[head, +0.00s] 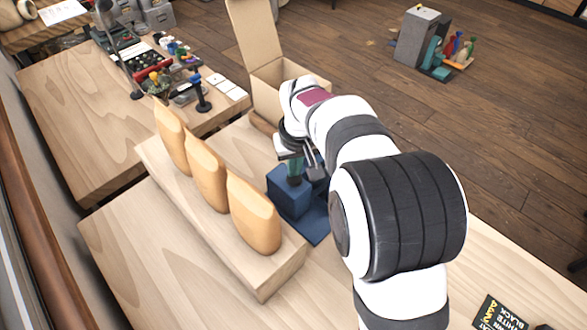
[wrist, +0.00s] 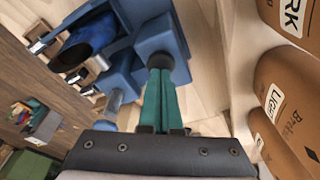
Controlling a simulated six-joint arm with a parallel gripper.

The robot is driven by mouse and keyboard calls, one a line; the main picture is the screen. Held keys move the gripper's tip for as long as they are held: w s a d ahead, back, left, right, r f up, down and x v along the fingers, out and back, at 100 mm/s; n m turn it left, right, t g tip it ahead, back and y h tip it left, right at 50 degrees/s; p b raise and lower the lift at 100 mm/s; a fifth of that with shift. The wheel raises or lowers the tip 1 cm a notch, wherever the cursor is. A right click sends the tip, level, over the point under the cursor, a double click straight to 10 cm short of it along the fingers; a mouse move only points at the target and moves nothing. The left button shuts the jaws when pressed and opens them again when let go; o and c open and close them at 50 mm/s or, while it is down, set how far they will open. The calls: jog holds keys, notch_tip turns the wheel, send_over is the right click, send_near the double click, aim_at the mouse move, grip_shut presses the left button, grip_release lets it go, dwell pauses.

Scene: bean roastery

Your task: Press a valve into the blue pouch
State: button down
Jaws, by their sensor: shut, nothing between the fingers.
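My gripper (head: 293,178) is shut and empty, pointing down at a blue block fixture (head: 285,197) on the table. In the wrist view its teal fingers (wrist: 160,75) are together, with their tips at a square blue block (wrist: 163,42); I cannot tell whether they touch it. A dark blue rounded thing (wrist: 86,42) lies beside that block, within the blue fixture; I cannot tell whether it is the blue pouch. A small grey round piece (wrist: 113,98) sits near the fixture; I cannot make out a valve for certain.
Three tan pouches (head: 205,172) stand in a row on a wooden riser (head: 262,275) left of the fixture; their labels show in the wrist view. An open cardboard box (head: 268,78) is behind. A cluttered side table (head: 75,120) stands left. A black sign (head: 497,314) lies front right.

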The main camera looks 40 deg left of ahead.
jog(key=shift+w+a+v, duration=0.1)
jog(key=shift+a+v, duration=0.05)
jog(key=shift+v, duration=0.85)
jog(key=shift+w+a+v, duration=0.1)
jog(key=shift+a+v, duration=0.1)
jog(key=shift+v, duration=0.8)
jog(key=shift+w+a+v, duration=0.1)
jog(key=shift+a+v, duration=0.05)
jog(key=shift+v, duration=0.85)
jog(key=shift+r, duration=0.1)
jog(key=d+r+m, duration=0.3)
jog(key=d+m, duration=0.1)
jog(key=d, duration=0.8)
jog(key=d+r+m, duration=0.2)
jog(key=d+m, duration=0.2)
jog(key=d, duration=0.8)
jog(key=s+d+f+m, duration=0.1)
jog(key=s+d+m, duration=0.3)
jog(key=s+d, duration=0.3)
jog(key=s+d+f+m+g, duration=0.1)
jog(key=s+d+f+m, duration=0.1)
jog(key=s+d+m, duration=0.3)
jog(key=s+d, duration=0.2)
jog(key=s, duration=0.1)
jog(key=shift+s+d+f+m, duration=0.3)
jog(key=shift+s+d+f, duration=0.05)
jog(key=shift+s+d, duration=0.05)
